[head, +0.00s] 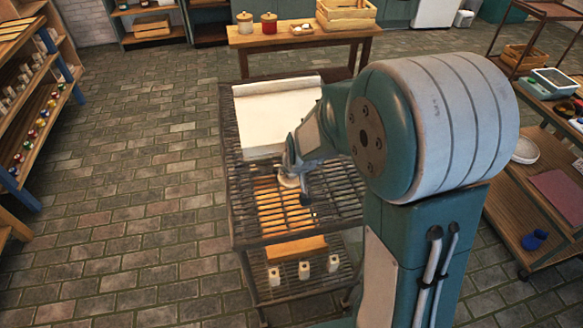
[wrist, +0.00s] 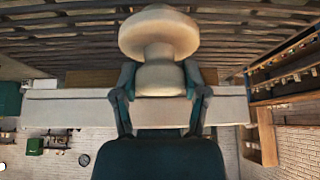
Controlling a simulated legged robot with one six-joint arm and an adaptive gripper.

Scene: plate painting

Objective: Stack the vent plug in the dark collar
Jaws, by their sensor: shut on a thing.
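My gripper (head: 290,172) is over the slatted metal rack table (head: 262,230), in front of the white block. In the wrist view my gripper (wrist: 161,92) is shut on the vent plug (wrist: 158,36), a pale cream piece with a wide rounded disc and a narrower stem. The fingers clasp the stem end from both sides. In the head view the plug (head: 288,182) shows as a small pale shape under the gripper, close above the slats; I cannot tell if it touches them. A small dark shape (head: 306,194) is just right of it; I cannot tell if it is the dark collar.
A large white block (head: 262,118) stands on the rack's far part. Pale small pieces (head: 304,268) and a wooden bar (head: 296,247) sit on the lower shelf. A wooden table (head: 300,40) with jars is behind. Shelves stand left and right; the left floor is clear.

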